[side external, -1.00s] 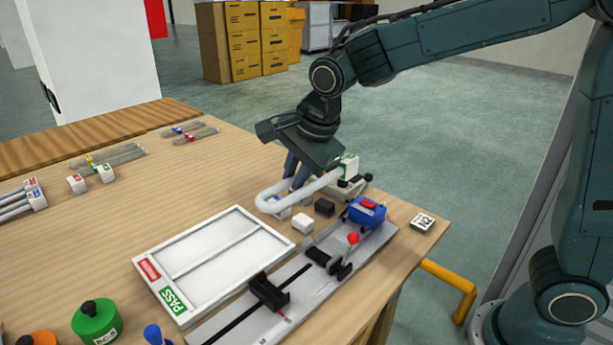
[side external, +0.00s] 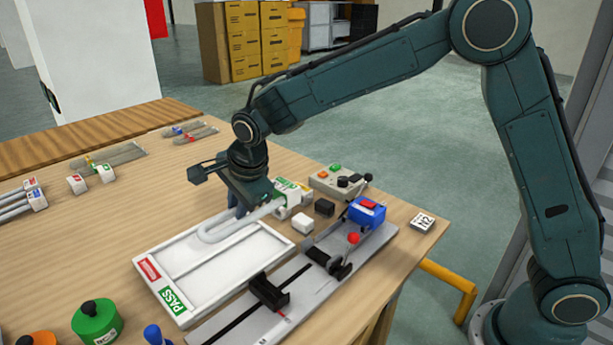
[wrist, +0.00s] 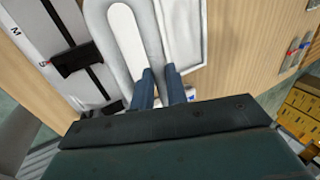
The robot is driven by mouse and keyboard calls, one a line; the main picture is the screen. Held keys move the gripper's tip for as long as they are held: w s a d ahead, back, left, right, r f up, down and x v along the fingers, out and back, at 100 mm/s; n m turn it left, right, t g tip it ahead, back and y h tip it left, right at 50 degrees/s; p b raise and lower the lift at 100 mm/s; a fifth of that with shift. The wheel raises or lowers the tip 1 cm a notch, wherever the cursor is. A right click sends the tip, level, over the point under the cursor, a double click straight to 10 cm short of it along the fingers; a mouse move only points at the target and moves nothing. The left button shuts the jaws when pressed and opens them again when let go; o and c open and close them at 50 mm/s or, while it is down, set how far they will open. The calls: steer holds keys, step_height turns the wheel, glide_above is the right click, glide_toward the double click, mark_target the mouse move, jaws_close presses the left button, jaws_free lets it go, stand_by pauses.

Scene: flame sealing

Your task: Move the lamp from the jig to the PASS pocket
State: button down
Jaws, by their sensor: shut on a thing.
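The lamp (side external: 218,229) is a white U-shaped tube with a white, green-labelled cap (side external: 290,192). My gripper (side external: 240,210) is shut on one leg of the tube and holds the lamp roughly level over the far end of the white tray (side external: 160,257). In the wrist view, the fingers (wrist: 160,86) straddle one leg of the lamp (wrist: 100,40). The PASS pocket (side external: 220,279) is the tray half beside the green PASS label and looks empty. The jig (side external: 222,328) is a grey rail with black supports. The exact height of the lamp above the tray is unclear.
A blue block with a red top (side external: 367,212) sits at the jig's far end. A white block (side external: 302,223) and a black block (side external: 324,207) stand near the tray. A control box (side external: 335,180) is behind them. A green pot (side external: 97,321) stands at the front left.

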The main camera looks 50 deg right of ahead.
steer(key=w+a+f, duration=0.3)
steer(key=f, duration=0.2)
steer(key=shift+a, duration=0.35)
steer(key=shift+w+f, duration=0.1)
steer(key=shift+f, duration=0.05)
steer(key=shift+f, duration=3.25)
steer(key=c, duration=1.7)
jaws_free()
steer(key=shift+r, duration=0.1)
